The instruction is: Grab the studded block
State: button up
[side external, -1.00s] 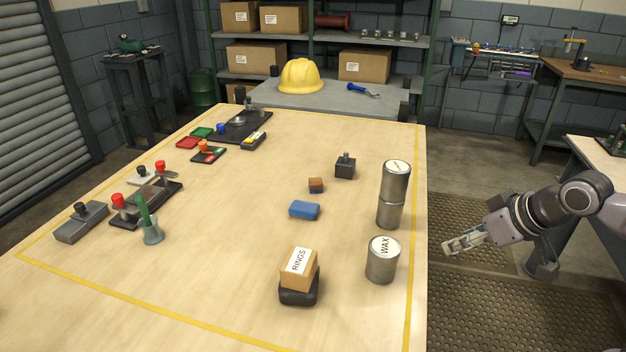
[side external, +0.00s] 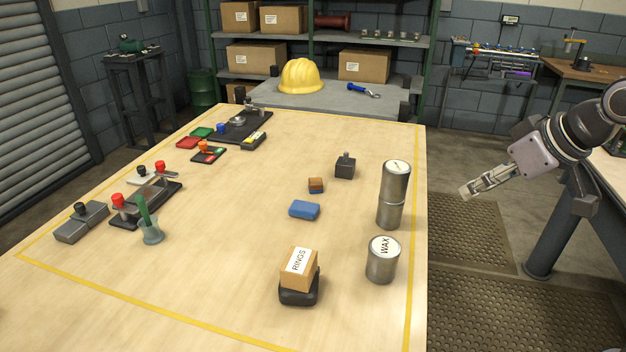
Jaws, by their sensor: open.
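A dark grey block with a single stud on its top (side external: 345,168) stands upright on the wooden table (side external: 250,270), right of its middle. It is the closest match to the studded block. My gripper (side external: 468,191) is open and empty. It hangs past the table's right edge, to the right of the block and well apart from it. Nothing hides the block.
Two stacked cans (side external: 393,194) stand between my gripper and the block. A WAX can (side external: 382,260) and a RINGS box (side external: 299,268) on a dark base are nearer.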

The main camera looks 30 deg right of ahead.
aim_at(346, 154)
jog(key=w+d+r+n+h, duration=0.1)
jog(key=w+r+n+h, duration=0.1)
jog(key=w+n, duration=0.4)
jog(key=w+d+r+n+h, duration=0.1)
jog(key=w+n+h, duration=0.1)
jog(key=w+n, duration=0.4)
jog(key=w+a+f+n+t+h, duration=0.1)
jog(key=w+a+f+n+h, duration=0.15)
jog(key=w+n, duration=0.65)
jog(key=w+a+f+n+t+h, duration=0.1)
jog(key=w+a+n+h, duration=0.3)
jog(key=w, duration=1)
notch_tip(346, 154, down, 11)
jog(key=n, duration=0.2)
jog(key=shift+y, duration=0.25)
jog(key=x, duration=1)
jog(key=shift+w+a, duration=0.1)
jog(key=shift+w, duration=0.2)
grip_shut()
jog(key=shift+r, duration=0.15)
